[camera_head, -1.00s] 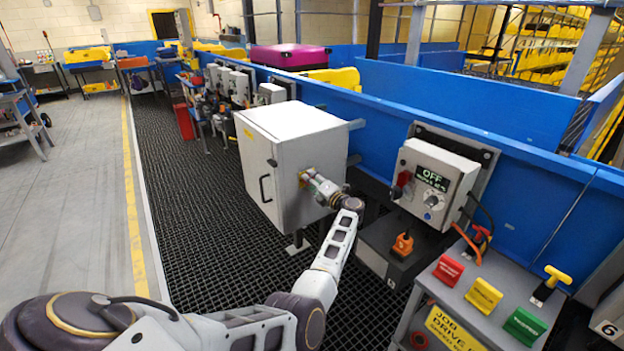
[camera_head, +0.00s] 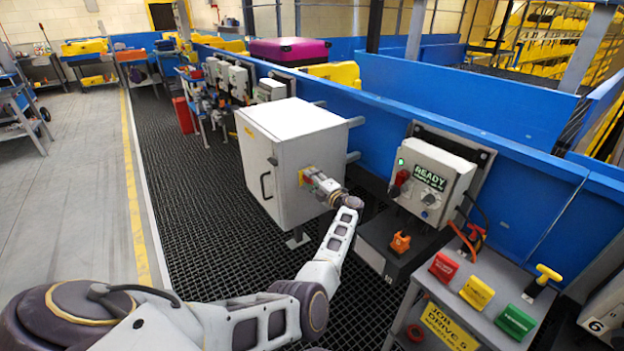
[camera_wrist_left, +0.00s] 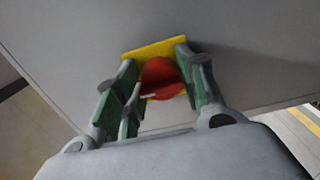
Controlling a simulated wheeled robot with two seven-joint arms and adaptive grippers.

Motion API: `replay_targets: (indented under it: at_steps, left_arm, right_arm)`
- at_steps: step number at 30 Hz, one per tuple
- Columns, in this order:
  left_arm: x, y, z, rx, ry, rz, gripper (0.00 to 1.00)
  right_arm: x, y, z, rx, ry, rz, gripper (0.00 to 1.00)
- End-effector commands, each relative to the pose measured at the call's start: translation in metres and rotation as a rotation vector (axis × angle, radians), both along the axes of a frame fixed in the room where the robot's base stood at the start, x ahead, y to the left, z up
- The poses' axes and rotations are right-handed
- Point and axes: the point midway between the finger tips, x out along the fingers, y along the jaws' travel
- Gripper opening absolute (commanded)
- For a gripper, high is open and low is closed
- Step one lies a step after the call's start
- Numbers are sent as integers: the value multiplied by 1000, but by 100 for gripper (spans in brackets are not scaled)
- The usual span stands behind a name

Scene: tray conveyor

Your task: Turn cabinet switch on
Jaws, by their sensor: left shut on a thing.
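The grey-white cabinet (camera_head: 290,160) stands beside the blue conveyor wall. Its switch is a red rotary knob (camera_wrist_left: 162,78) on a yellow plate (camera_wrist_left: 152,51), seen in the left wrist view. In the head view the yellow plate (camera_head: 305,175) shows on the cabinet's right side face. My left gripper (camera_head: 309,178) is at this face, and its green-padded fingers (camera_wrist_left: 163,88) sit on either side of the red knob, shut on it. The knob is mostly hidden in the head view. My right gripper is not in view.
A control box (camera_head: 432,180) on the blue wall (camera_head: 470,140) shows "READY" and a lit green lamp. Below it is a dark box with an orange plug (camera_head: 400,243). A bench (camera_head: 475,320) with coloured blocks stands at lower right. Dark grating (camera_head: 200,215) covers the floor.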

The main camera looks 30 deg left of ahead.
Motion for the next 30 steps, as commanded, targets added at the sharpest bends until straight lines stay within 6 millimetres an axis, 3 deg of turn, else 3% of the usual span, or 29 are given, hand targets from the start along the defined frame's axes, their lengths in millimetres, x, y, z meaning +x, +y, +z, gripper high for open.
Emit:
replay_targets:
  at_steps: [14,15,19,30]
  left_arm:
    - [0,-1,-1,4,11,-3,16]
    - [0,-1,-1,3,11,-3,45]
    - [0,-1,-1,3,11,-2,61]
    - [0,0,0,4,9,0,61]
  right_arm:
    - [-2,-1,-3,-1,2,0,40]
    - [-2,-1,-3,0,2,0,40]
    - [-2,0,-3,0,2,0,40]
    - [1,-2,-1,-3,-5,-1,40]
